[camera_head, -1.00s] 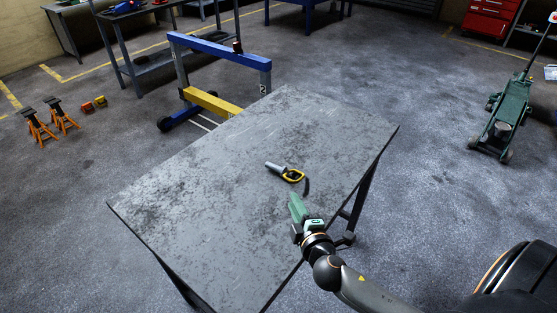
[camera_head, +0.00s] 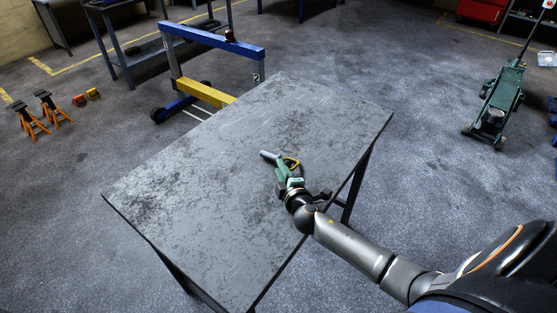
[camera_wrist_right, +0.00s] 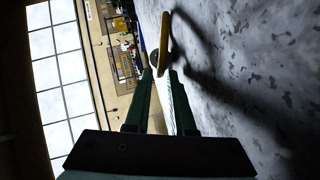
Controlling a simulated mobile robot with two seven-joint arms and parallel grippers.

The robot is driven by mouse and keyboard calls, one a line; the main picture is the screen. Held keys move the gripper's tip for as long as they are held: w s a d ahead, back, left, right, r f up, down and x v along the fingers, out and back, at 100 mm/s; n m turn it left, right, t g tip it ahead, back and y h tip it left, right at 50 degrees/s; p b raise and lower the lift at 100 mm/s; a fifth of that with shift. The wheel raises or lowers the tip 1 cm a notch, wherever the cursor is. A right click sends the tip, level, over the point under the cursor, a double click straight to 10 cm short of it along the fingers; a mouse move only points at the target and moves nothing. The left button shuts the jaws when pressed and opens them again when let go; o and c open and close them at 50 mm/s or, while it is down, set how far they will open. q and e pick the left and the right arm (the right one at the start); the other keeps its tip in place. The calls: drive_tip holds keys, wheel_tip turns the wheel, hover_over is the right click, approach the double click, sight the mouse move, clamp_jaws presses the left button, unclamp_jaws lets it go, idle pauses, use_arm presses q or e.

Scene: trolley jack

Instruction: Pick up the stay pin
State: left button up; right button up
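The stay pin (camera_head: 268,155) is a grey rod with a yellow loop handle, lying on the grey metal table (camera_head: 180,200) near its right side. My right gripper (camera_head: 283,170) has green fingers and is low over the table at the pin, partly covering it in the head view. In the right wrist view the green fingers (camera_wrist_right: 159,78) are apart with a gap between them. The yellow handle (camera_wrist_right: 165,42) and a small grey part of the pin show at and beyond the fingertips. Whether a finger touches the pin I cannot tell. My left gripper is not in view.
The rest of the tabletop is bare. A blue and yellow frame (camera_head: 212,38) stands behind the table. Orange jack stands (camera_head: 32,118) are on the floor at left, and a green trolley jack (camera_head: 497,105) is at right.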

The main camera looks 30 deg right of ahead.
drive_tip(key=shift+w+d+f, duration=0.1)
drive_tip(key=shift+w+f, duration=0.05)
drive_tip(key=shift+w, duration=0.5)
clamp_jaws()
idle(1.0)
